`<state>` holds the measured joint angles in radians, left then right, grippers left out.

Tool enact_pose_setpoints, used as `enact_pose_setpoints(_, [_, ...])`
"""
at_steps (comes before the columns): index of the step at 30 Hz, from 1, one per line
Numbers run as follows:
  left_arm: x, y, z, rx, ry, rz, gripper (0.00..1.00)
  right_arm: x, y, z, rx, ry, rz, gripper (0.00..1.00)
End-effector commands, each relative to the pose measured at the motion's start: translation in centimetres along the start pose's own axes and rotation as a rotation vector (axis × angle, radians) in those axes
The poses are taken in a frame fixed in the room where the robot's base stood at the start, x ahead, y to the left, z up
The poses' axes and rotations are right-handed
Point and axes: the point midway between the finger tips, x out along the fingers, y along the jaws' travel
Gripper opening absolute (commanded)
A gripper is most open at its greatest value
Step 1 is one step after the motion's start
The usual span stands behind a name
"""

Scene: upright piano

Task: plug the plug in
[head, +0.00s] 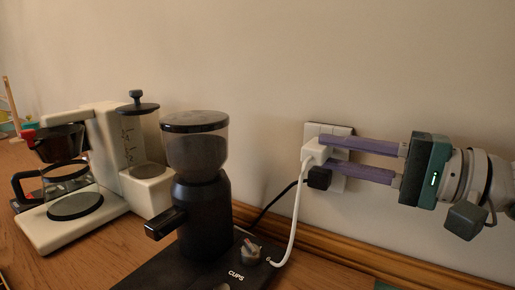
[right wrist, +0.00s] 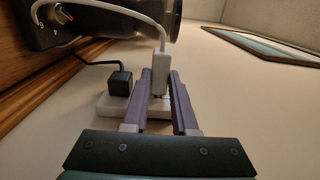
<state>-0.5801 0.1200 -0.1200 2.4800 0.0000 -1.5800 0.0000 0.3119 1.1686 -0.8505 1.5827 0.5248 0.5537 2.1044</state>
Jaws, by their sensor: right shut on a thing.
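A white plug (head: 314,151) with a white cord is at the wall outlet (head: 343,131), above a black plug (head: 319,178) that sits in the same outlet. My right gripper (head: 325,153) reaches in from the right with its two purple fingers, one above the other, shut on the white plug. In the right wrist view the white plug (right wrist: 158,68) lies between the fingertips, close to the white outlet plate (right wrist: 108,106). The fingers hide part of the outlet. My left gripper is not in view.
A black coffee grinder (head: 203,185) stands left of the outlet, and the white cord hangs down beside it. A white coffee maker (head: 104,180) is further left. A wooden trim (head: 370,262) runs along the wall's foot. The wall above the outlet is clear.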

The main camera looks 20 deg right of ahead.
Motion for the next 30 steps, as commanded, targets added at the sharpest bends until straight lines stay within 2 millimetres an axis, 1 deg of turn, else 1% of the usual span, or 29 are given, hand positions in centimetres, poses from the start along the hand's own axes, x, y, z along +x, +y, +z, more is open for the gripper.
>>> enact_pose_setpoints(8, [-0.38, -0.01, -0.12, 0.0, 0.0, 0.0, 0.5, 0.02, -0.1, -0.01, 0.0, 0.0, 0.0, 0.0])
enact_pose_setpoints(30, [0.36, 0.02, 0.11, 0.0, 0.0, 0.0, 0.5, 0.03, -0.03, -0.88, -0.001, -0.001, -0.001, 0.0])
